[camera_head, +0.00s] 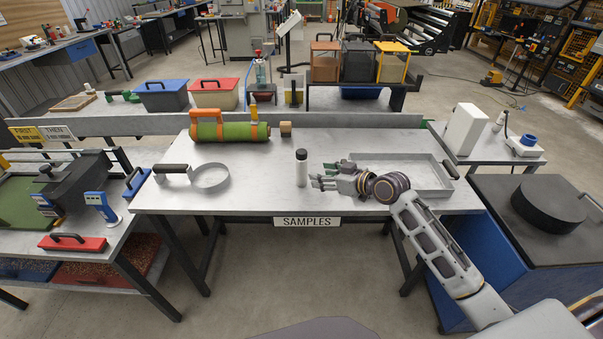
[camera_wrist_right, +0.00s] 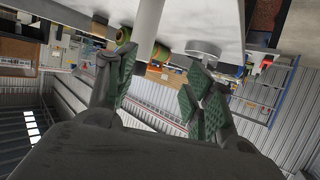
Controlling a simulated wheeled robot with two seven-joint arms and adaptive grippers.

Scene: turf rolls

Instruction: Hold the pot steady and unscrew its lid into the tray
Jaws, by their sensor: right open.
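The pot (camera_head: 301,173) is a slim white cylinder standing upright near the middle of the grey table. Its black lid (camera_head: 301,154) is on top. The shallow grey tray (camera_head: 447,184) lies to the right, partly hidden behind my right arm. My right gripper (camera_head: 321,175) is open and empty just right of the pot, its fingers pointing left towards it. My left gripper is not in view.
The table between ring and pot is clear.

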